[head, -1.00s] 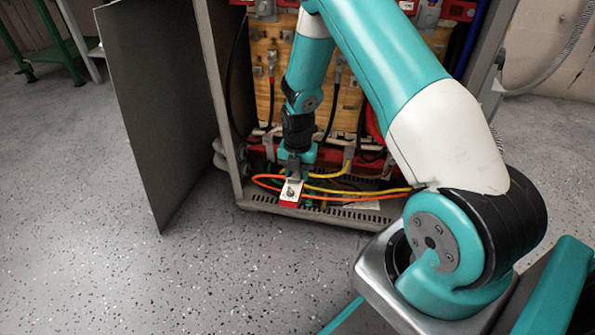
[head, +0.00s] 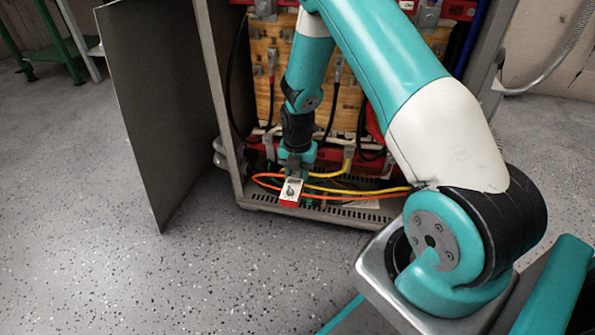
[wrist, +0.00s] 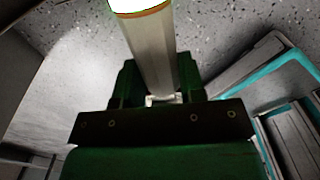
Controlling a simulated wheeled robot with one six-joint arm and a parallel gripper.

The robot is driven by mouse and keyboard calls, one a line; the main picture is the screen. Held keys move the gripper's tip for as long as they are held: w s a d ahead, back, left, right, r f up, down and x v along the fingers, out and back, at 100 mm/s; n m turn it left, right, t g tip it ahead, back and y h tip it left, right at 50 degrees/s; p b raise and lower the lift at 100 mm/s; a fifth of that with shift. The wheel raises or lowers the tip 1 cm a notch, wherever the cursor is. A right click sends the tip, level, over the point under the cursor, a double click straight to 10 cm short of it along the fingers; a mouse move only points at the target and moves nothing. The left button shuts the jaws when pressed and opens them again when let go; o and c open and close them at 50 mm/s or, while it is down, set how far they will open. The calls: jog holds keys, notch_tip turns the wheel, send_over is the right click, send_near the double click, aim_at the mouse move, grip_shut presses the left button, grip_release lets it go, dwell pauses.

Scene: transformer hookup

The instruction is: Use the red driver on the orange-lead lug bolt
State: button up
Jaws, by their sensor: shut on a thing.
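A red-sided driver with a pale face (head: 290,192) is held at the front of the open cabinet, below my wrist. My gripper (head: 293,170) is shut on it. In the wrist view, the driver's pale grey body (wrist: 152,55) stands out from between the green jaws of my gripper (wrist: 158,98), with a bright, red-edged end at the top of the picture. The orange lead (head: 335,194) loops across the cabinet floor, passing close to the driver. Its lug and bolt cannot be made out; my wrist and gripper cover part of that area.
A yellow lead (head: 345,176) runs beside the orange one. The cabinet's slotted floor edge (head: 340,213) lies below. A grey cabinet door (head: 160,110) stands open at left. Black cables hang against the wooden panel (head: 262,90). The speckled floor at front left is clear.

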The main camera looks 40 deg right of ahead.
aim_at(294, 181)
jog(key=shift+s+a+p, duration=0.4)
jog(key=shift+s+a, duration=0.3)
jog(key=shift+a, duration=0.2)
jog(key=shift+s+a+p, duration=0.4)
jog(key=shift+s+a, duration=0.25)
jog(key=shift+a, duration=0.2)
